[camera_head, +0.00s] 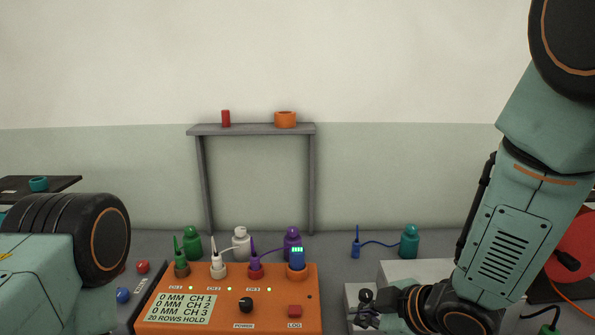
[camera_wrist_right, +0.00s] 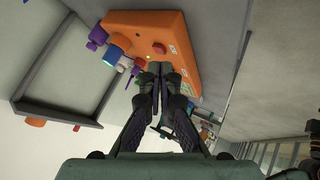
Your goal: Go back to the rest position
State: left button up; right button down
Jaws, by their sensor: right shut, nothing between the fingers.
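My right gripper (camera_head: 366,306) is low in the head view, just right of the orange control box (camera_head: 228,322). In the wrist view its fingertips (camera_wrist_right: 158,68) are together, with nothing between them, and overlap the orange box (camera_wrist_right: 185,40) in the picture. Whether they touch it I cannot tell. My right arm comes down from the upper right. A link of my left arm fills the lower left of the head view; the left gripper itself is not seen.
The box carries several coloured plugs and a black knob (camera_head: 246,305). Coloured bottles stand behind it, including a green one (camera_head: 193,243) and a teal one (camera_head: 409,241). A grey frame (camera_head: 250,130) stands behind. A pale block (camera_head: 425,270) sits beside my right arm.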

jog(key=s+d+f+m+g+h+b, duration=0.1)
jog(key=s+d+f+m, duration=0.25)
jog(key=f, duration=0.25)
jog(key=s+d+f+m+g+h+b, duration=0.1)
jog(key=s+d+f+m+h, duration=0.1)
jog(key=s+f+m, duration=0.3)
jog(key=s+d+f+m+h+b, duration=0.1)
jog(key=s+d+f+m+b, duration=0.2)
jog(key=f, duration=0.4)
pick_arm(q)
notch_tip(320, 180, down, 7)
jog(key=b, duration=0.2)
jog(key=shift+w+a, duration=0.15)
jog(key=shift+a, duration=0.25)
pick_arm(e)
jog(key=s+d+f+m+g+h, duration=0.1)
jog(key=s+f+m+g, duration=0.1)
jog(key=s+f, duration=0.4)
jog(key=s+d+f+m+g, duration=0.1)
jog(key=s+f+g, duration=0.2)
jog(key=s, duration=1)
notch_tip(320, 180, down, 3)
jog(key=shift+s+m+h, duration=0.25)
jog(key=shift+m+h, duration=0.1)
jog(key=shift+h, duration=0.05)
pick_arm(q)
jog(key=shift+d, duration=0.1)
pick_arm(e)
jog(key=shift+d, duration=0.1)
